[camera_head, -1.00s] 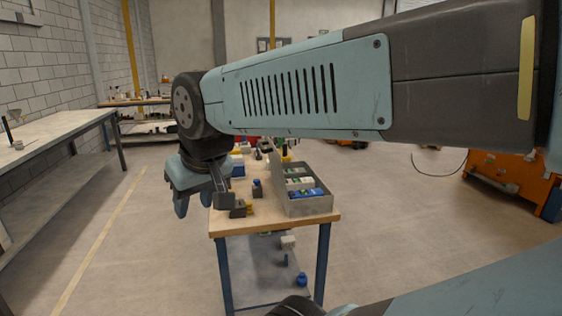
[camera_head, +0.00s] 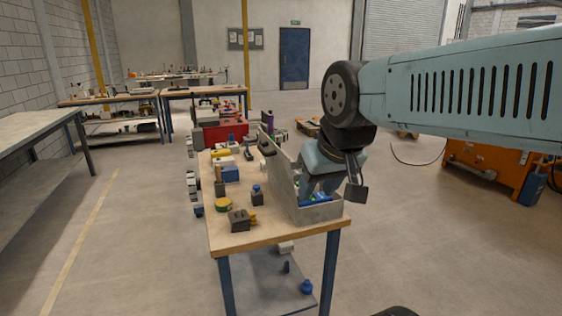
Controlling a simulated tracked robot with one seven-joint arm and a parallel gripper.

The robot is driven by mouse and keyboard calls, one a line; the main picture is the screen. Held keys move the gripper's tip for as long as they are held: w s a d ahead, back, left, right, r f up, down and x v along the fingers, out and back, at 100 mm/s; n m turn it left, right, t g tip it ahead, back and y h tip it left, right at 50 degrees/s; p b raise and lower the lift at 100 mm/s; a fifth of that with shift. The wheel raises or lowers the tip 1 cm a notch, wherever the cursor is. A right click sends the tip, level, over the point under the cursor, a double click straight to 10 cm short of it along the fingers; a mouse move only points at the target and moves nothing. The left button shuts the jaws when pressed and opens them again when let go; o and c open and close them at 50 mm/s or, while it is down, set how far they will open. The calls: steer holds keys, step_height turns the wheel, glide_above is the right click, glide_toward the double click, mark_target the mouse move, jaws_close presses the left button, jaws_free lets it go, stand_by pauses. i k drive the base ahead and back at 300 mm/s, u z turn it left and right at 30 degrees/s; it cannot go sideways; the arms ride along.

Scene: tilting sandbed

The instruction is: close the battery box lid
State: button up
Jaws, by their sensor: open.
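The grey battery box (camera_head: 325,213) sits at the right front edge of the wooden workbench. Its lid (camera_head: 284,184) is open and stands up steeply along the box's left side. Blue-topped batteries (camera_head: 317,198) show inside, partly hidden by my gripper. My gripper (camera_head: 332,188) is open, with its fingers pointing down. It is over or just in front of the box, to the right of the lid, and hides the box's rear part. I cannot tell whether it touches the box or the lid.
Left of the lid on the workbench (camera_head: 238,238) are a dark block (camera_head: 239,220), a yellow-green roll (camera_head: 223,205), a blue-capped jar (camera_head: 257,195) and a blue box (camera_head: 230,174). A red toolbox (camera_head: 223,132) stands behind.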

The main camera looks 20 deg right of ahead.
mark_target(276, 160)
steer(key=u, duration=0.05)
steer(key=k, duration=0.6)
steer(key=z, duration=0.4)
steer(key=i, duration=1.6)
steer(key=u, duration=0.35)
